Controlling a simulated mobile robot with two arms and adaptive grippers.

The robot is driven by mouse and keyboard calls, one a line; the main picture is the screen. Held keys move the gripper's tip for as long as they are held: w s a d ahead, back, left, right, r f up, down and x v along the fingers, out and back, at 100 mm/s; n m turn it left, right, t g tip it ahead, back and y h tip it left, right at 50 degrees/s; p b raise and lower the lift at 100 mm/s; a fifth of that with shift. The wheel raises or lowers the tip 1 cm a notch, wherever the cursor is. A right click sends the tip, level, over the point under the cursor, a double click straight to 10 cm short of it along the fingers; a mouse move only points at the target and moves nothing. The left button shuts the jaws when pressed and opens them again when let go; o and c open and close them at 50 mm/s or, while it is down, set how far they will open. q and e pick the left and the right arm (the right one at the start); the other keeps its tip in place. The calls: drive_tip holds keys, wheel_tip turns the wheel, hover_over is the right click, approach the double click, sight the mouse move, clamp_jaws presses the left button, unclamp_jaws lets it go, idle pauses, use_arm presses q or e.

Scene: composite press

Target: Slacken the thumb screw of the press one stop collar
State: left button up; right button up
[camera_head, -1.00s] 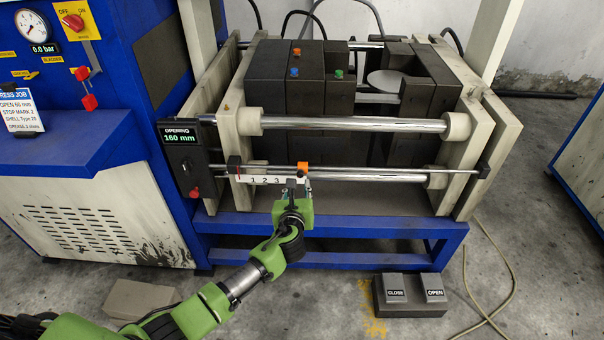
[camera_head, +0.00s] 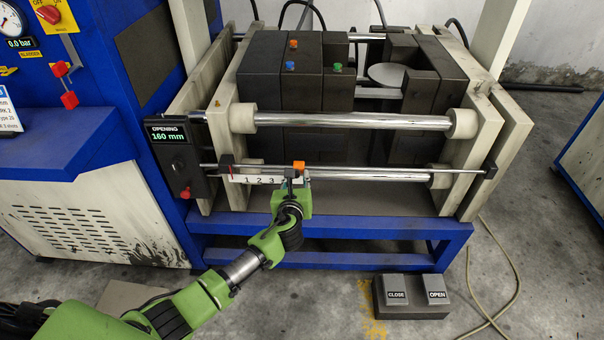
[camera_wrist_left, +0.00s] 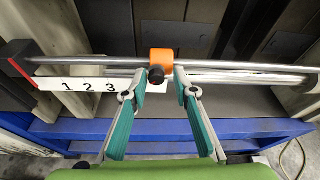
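The orange stop collar (camera_wrist_left: 161,61) sits on the thin rod of the press, just right of the mark 3 on the white scale (camera_wrist_left: 95,84). Its black thumb screw (camera_wrist_left: 156,76) faces my left gripper. The collar also shows in the head view (camera_head: 298,167). My left gripper (camera_wrist_left: 161,82) is open, with its fingertips either side of the thumb screw and a gap between each tip and the screw. In the head view the left gripper (camera_head: 292,181) is just below the collar. My right gripper is not in view.
A thick chrome bar (camera_head: 370,174) runs behind the thin rod. The blue press frame (camera_head: 340,231) lies below. A display (camera_head: 168,133) reads 160 mm at the left. A pedal box with CLOSE and OPEN (camera_head: 412,296) stands on the floor.

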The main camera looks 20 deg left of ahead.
use_arm(q)
drive_tip(key=shift+s+p, duration=0.45)
drive_tip(key=shift+s, duration=0.25)
drive_tip(key=shift+s+d, duration=0.1)
drive_tip(key=shift+s, duration=0.4)
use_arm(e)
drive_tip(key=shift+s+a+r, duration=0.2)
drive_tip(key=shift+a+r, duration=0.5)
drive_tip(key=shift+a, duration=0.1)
